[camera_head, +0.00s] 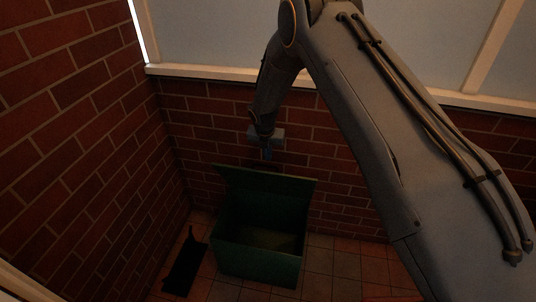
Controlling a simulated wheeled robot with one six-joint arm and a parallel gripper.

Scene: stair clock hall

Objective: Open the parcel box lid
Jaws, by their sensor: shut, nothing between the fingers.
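The green parcel box (255,262) stands on the tiled floor near the corner. Its green lid (268,187) is raised at the back, near the brick wall, and the dark inside of the box shows from above. My gripper (267,154) is small in the picture, pointing down just above the lid's top edge. Its fingers are shut with nothing between them. I cannot tell whether the fingertips touch the lid.
Brick walls (75,120) close in at the left and behind the box. A dark flat object (184,266) lies on the floor left of the box. A pale ledge (215,74) runs along the back wall. Tiled floor (345,264) is clear right of the box.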

